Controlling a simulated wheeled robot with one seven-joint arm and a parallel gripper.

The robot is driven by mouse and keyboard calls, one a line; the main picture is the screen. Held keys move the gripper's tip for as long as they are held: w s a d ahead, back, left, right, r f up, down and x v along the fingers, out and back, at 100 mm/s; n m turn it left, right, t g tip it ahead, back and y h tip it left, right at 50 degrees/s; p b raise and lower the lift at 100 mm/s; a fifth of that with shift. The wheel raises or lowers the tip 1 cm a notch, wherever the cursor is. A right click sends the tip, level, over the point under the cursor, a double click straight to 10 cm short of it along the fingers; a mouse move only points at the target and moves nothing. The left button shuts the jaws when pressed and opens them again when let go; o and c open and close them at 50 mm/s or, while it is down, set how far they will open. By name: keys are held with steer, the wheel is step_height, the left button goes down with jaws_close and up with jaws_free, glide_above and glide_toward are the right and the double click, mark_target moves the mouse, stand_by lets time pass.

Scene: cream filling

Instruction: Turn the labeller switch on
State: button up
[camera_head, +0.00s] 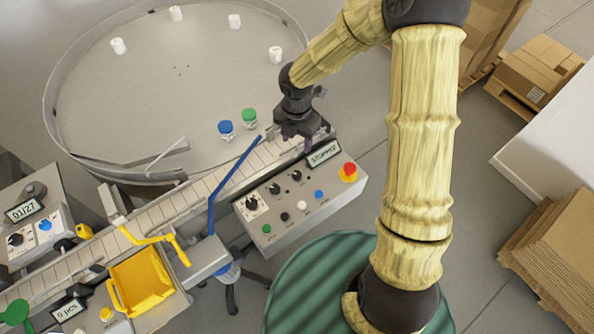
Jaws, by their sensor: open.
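My gripper (298,136) points down over the right end of the conveyor, beside the STOPPER sign; its jaws are open and I see nothing held. A box with a display reading 01/27 (25,210) stands at the left edge, far from my gripper. A grey control panel (290,234) under the STOPPER sign (323,153) carries black knobs, coloured buttons and a red-and-yellow stop button (348,171). I cannot read its small labels.
A round metal table (160,90) holds several white jars, a blue-capped jar (226,130) and a green-capped jar (249,117). The conveyor (165,207) crosses diagonally, with a blue bar (232,170) over it. A yellow hopper (140,282) stands at front left. Cardboard boxes (535,70) are at right.

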mark_target(296, 174)
step_height(296, 174, down, 17)
steer(key=shift+f+p, duration=0.1)
steer(key=shift+p, duration=0.8)
steer(key=c, duration=1)
steer(key=shift+o, duration=0.2)
steer(key=shift+m+b, duration=0.35)
steer(key=shift+m, duration=0.15)
steer(key=m+b, duration=0.3)
steer(key=m, duration=0.2)
steer(key=shift+w+f, duration=0.1)
steer(key=m+b, duration=0.3)
steer(key=m, duration=0.3)
steer(key=shift+r, duration=0.2)
